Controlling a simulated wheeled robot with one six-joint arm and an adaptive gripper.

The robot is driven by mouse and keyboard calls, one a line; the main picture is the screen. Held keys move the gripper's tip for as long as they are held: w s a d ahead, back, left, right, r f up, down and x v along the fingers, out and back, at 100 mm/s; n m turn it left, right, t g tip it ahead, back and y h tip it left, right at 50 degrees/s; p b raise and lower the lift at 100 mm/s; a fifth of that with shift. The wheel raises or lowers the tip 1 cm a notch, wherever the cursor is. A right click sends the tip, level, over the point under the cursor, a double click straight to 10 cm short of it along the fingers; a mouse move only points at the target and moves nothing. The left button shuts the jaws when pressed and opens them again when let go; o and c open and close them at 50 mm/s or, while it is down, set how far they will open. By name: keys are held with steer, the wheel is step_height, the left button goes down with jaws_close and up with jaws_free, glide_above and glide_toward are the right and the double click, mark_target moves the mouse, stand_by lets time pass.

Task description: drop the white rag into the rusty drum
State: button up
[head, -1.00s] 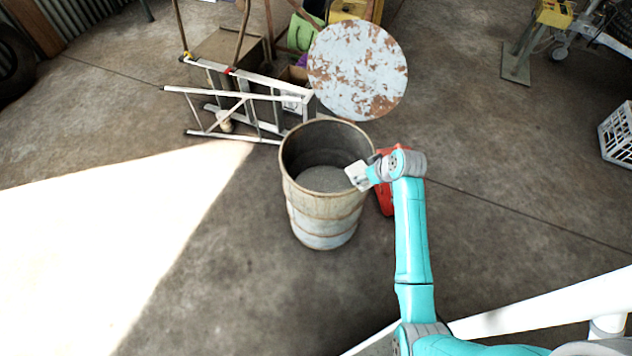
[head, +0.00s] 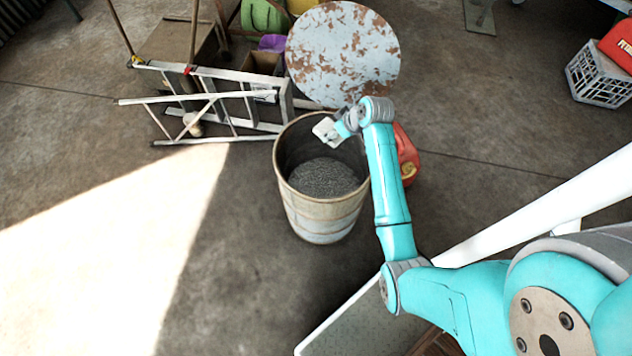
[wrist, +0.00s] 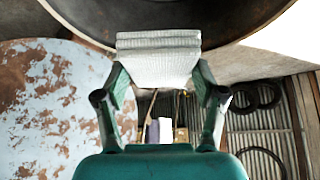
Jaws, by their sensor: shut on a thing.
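The rusty drum (head: 322,205) stands upright and open-topped on the floor, with grey grainy material inside. My gripper (head: 334,128) is over the far right part of the drum's mouth in the head view. It is shut on the white rag (head: 327,131), a small folded pad. In the wrist view the rag (wrist: 158,58) sits between the two fingers of my gripper (wrist: 160,78), with the drum's dark rim (wrist: 75,28) behind it. The rag's exact height over the rim is hard to tell.
A round rusty-white tabletop (head: 343,55) stands just behind the drum. A folded ladder (head: 215,100) lies to the left. A red can (head: 405,150) is right of the drum, beside my arm. A white crate (head: 598,80) is at far right. The floor at front left is clear.

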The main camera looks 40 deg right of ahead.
steer(key=shift+f, duration=2.1)
steer(key=o, duration=1.2)
steer(key=v, duration=1.2)
